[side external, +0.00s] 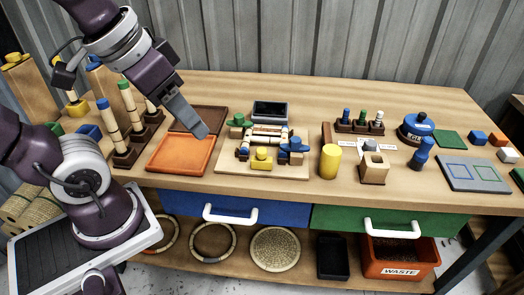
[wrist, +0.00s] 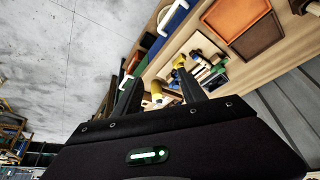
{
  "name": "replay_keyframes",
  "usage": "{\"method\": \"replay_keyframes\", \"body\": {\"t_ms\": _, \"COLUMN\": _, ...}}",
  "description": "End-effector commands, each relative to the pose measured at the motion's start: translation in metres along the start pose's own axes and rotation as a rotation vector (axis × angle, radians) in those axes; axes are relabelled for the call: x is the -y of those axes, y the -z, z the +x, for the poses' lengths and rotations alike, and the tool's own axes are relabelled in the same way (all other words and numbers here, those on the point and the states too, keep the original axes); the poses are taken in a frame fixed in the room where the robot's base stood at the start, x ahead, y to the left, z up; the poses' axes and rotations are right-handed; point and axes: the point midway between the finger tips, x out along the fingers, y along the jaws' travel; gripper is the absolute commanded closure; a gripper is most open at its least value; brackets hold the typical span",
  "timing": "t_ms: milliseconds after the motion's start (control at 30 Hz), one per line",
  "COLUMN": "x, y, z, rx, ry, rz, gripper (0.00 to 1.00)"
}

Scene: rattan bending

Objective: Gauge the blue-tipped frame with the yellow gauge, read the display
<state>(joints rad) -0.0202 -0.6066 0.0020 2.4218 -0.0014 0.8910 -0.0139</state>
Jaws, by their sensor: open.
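My gripper (side external: 203,133) hangs open and empty above the trays, left of the wooden fixture board (side external: 225,165); its two fingers show in the wrist view (wrist: 160,92). A blue-tipped rattan piece (side external: 107,117) stands upright in the dark rack at the left. Another pale piece (side external: 266,133) lies across the fixture between blue and green parts; its tip colour is unclear. A yellow block (side external: 262,158) sits at the fixture's front, and a yellow cylinder (side external: 330,162) stands right of it. I cannot tell which yellow thing is the gauge. The display (side external: 271,111) behind the fixture looks dark, with no legible reading.
An orange tray (side external: 180,156) and a brown tray (side external: 204,119) lie below my gripper. Right of the fixture are a peg holder (side external: 358,127), a wooden block stand (side external: 374,168), a blue round tin (side external: 416,128) and a grey mat (side external: 475,174). The bench's back strip is clear.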

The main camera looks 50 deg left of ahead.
Motion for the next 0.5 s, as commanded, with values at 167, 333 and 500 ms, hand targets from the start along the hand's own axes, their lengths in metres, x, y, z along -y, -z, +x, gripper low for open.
{"method": "replay_keyframes", "body": {"t_ms": 167, "x": 0.018, "y": 0.082, "z": 0.063, "rx": 0.193, "ry": 0.029, "rz": -0.116, "gripper": 0.51}}
{"method": "replay_keyframes", "body": {"t_ms": 333, "x": 0.045, "y": 0.124, "z": 0.156, "rx": 0.346, "ry": 0.054, "rz": -0.217, "gripper": 0.51}}
{"method": "replay_keyframes", "body": {"t_ms": 500, "x": 0.06, "y": 0.13, "z": 0.213, "rx": 0.421, "ry": 0.068, "rz": -0.268, "gripper": 0.51}}
